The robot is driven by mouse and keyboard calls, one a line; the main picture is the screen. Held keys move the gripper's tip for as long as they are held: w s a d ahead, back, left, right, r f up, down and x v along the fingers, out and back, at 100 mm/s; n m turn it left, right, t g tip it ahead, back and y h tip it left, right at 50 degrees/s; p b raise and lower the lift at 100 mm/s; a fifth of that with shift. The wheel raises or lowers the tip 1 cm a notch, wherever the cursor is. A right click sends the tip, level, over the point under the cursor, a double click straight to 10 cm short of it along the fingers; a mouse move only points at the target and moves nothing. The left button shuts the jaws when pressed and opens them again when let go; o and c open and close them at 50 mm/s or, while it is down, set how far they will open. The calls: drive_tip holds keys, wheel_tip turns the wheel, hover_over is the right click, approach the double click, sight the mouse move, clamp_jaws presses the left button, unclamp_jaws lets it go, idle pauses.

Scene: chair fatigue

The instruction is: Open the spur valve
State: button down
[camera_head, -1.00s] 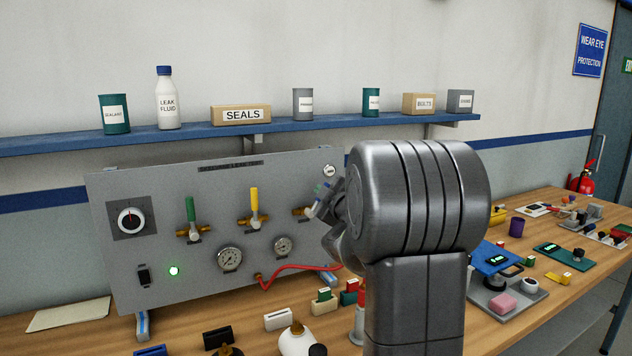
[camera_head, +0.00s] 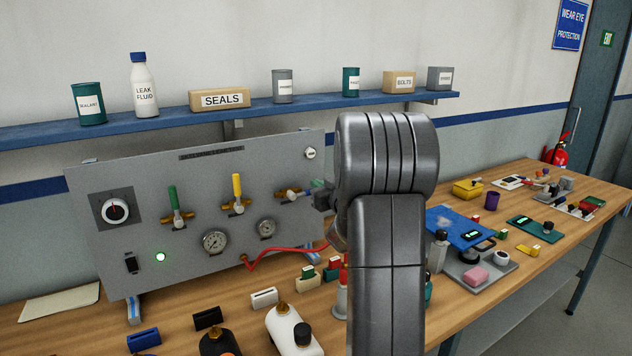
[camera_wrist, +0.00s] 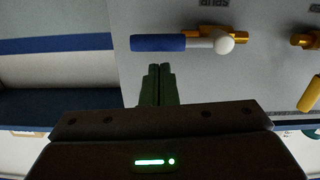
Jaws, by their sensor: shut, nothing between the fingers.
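A grey panel (camera_head: 85,235) carries three brass valves. The right one has a blue lever (camera_wrist: 158,42) with a white ball on its hub (camera_wrist: 225,44); the lever lies level across the wrist view. In the head view this valve's brass body (camera_head: 284,194) shows, but my arm covers part of its lever. The green-handled valve (camera_head: 173,200) and yellow-handled valve (camera_head: 237,187) have upright handles. Labels are too small to read, so I cannot tell which is named spur. My gripper (camera_wrist: 159,72) is shut and empty, its green fingertips close beside the blue lever; contact is unclear.
The panel also holds a knob (camera_head: 115,212), two gauges (camera_head: 215,242) and a red hose (camera_head: 285,252). A blue shelf (camera_head: 240,111) with cans and boxes runs above. The wooden bench (camera_head: 185,308) is crowded with small items in front and at the right.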

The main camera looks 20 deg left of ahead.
drive_tip(key=shift+w+d+f, duration=0.1)
drive_tip(key=shift+w+f, duration=0.05)
drive_tip(key=shift+f, duration=0.3)
drive_tip(key=shift+r, duration=0.1)
idle(0.4)
